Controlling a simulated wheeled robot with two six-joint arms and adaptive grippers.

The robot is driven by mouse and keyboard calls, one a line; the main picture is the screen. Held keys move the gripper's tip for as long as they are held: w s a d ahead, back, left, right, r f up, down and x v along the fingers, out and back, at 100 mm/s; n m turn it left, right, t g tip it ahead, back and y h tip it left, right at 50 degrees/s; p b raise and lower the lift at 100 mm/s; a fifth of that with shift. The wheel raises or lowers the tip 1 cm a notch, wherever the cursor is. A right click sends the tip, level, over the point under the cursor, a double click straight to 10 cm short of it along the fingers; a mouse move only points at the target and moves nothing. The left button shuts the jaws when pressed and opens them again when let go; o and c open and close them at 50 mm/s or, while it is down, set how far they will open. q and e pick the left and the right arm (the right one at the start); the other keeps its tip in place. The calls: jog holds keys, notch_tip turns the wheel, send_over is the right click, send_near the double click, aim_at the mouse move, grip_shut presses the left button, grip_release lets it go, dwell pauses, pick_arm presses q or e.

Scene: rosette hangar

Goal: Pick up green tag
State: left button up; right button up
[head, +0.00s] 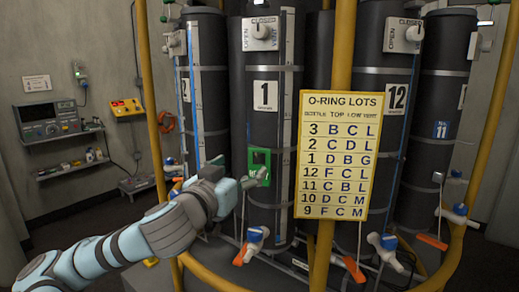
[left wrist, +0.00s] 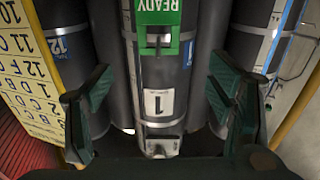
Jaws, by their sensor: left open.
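The green tag (head: 259,165) hangs on the front of the dark cylinder marked 1 (head: 264,120). In the left wrist view the tag (left wrist: 158,22) is at the top centre, reads READY upside down, and is cut by the picture's edge. My right gripper is out of view.
A yellow O-ring lots sign (head: 337,157) on a yellow post (head: 341,50) stands right of the tag. More dark cylinders (head: 394,130) stand alongside. A shelf with instruments (head: 70,160) is at the left wall.

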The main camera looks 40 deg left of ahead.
aim_at(259, 167)
pick_arm(q)
jog(key=x, duration=0.3)
jog(key=p+x, duration=0.1)
jog(key=x, duration=0.2)
jog(key=f+p+x, duration=0.1)
jog(key=x, duration=0.3)
jog(key=shift+d, duration=0.15)
jog(key=c, duration=1)
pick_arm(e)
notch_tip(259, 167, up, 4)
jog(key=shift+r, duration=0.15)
